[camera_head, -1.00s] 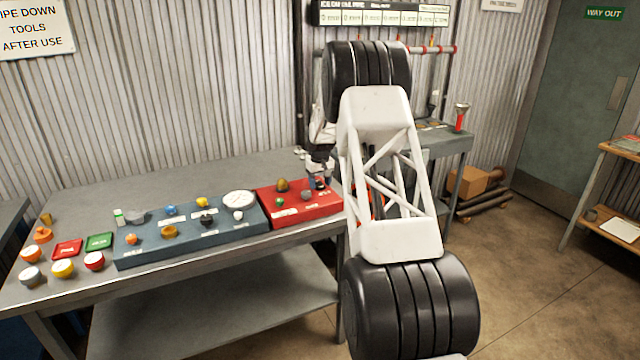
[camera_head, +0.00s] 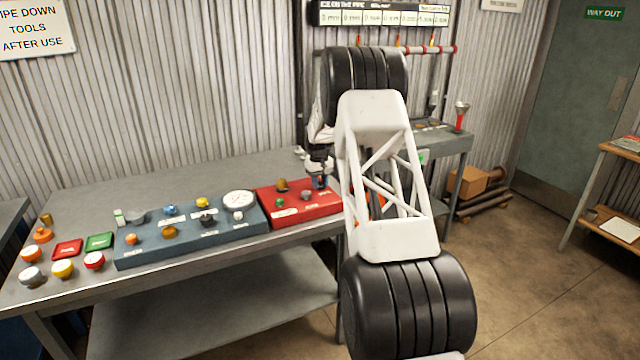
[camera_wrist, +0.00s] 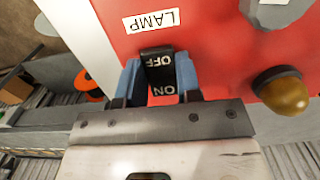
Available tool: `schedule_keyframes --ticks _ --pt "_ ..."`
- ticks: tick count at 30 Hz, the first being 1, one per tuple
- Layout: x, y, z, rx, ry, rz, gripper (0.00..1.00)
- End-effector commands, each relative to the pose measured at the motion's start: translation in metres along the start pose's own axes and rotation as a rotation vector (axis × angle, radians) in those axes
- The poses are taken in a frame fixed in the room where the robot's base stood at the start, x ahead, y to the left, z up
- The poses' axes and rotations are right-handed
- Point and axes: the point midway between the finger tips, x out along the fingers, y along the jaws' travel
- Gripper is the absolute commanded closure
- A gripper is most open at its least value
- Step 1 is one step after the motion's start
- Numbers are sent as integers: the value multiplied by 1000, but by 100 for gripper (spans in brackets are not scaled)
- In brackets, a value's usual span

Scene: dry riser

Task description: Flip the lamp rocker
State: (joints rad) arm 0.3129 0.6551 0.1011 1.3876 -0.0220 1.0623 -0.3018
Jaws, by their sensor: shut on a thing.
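The lamp rocker (camera_wrist: 159,72) is a black switch marked OFF and ON on the red panel (camera_wrist: 205,45), below a white LAMP label (camera_wrist: 151,20) in the wrist view. My gripper (camera_wrist: 157,76) has a blue finger on each side of the rocker and is shut on it. In the head view my gripper (camera_head: 319,180) is down at the right end of the red panel (camera_head: 300,212), and the rocker is hidden there. I cannot tell from the picture which way the rocker is tilted.
A brass-coloured knob (camera_wrist: 283,92) and a grey knob (camera_wrist: 275,12) stand right of the rocker. The blue-grey panel (camera_head: 190,243), with a white gauge (camera_head: 239,200) and several knobs, adjoins the red one. The bench (camera_head: 180,185) is clear behind the panels.

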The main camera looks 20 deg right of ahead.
Motion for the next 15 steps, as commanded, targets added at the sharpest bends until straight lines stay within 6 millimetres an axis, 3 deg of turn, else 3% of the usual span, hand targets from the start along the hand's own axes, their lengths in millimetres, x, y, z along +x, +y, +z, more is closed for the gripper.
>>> schedule_keyframes --ticks 14,15 --pt "-1 0 -2 0 -66 1 92" --pt "-1 0 -2 0 -66 1 67"
